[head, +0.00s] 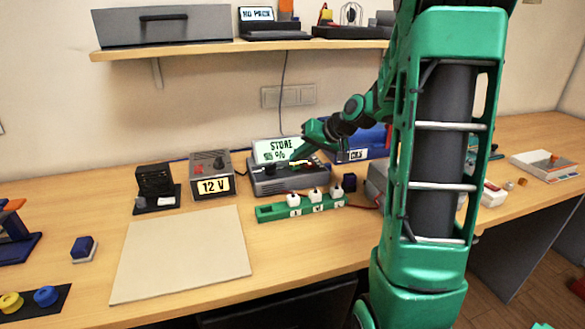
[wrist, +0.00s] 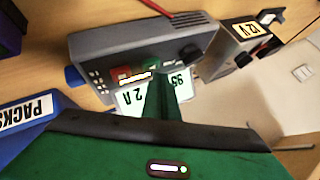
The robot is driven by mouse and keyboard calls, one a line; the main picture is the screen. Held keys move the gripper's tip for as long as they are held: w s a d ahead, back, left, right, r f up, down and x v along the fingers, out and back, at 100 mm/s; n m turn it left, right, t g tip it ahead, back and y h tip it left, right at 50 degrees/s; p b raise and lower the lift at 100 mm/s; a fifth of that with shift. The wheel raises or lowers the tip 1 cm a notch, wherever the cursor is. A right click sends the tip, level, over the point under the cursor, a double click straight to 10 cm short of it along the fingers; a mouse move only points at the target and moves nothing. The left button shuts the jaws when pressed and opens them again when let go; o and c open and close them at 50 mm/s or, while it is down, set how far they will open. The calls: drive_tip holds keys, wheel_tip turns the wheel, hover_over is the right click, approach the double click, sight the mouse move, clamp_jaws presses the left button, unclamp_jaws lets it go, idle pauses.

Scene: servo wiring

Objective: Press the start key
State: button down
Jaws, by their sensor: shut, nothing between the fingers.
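The grey device (head: 275,186) stands at the back middle of the desk, with an upright display (head: 268,148) behind it. It also shows in the wrist view (wrist: 95,48), with a red key (wrist: 120,74), a green key (wrist: 150,66), a lit yellow-white strip (wrist: 135,77) and a dark knob (wrist: 190,53). I cannot read which key is the start key. My gripper (head: 296,157) is shut and empty, over the device's top. In the wrist view my gripper (wrist: 161,78) points at the panel close to the green key. I cannot tell whether it touches.
A 12 V supply (head: 211,180) stands left of the device. A green strip with several white plugs (head: 280,211) lies in front. A blue bin (head: 368,141) is behind right. A beige mat (head: 180,255) lies bare at front left.

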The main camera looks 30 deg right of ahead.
sight(298, 167)
drive_tip(key=shift+r, duration=0.25)
drive_tip(key=shift+r, duration=2.5)
drive_tip(key=s+a+f+g+h, duration=0.1)
drive_tip(key=s+f+g, duration=0.1)
drive_tip(key=s, duration=0.9)
drive_tip(key=s+a+f+m+g+h, duration=0.1)
drive_tip(key=s+g, duration=0.3)
drive_tip(key=s, duration=0.8)
drive_tip(key=s+a+f+g+h, duration=0.1)
drive_tip(key=s+a+f+g, duration=0.1)
drive_tip(key=s, duration=1)
wheel_tip(298, 167, down, 2)
drive_tip(key=shift+a+f+g, duration=0.1)
drive_tip(key=shift+a+g, duration=0.3)
drive_tip(key=shift+a, duration=0.35)
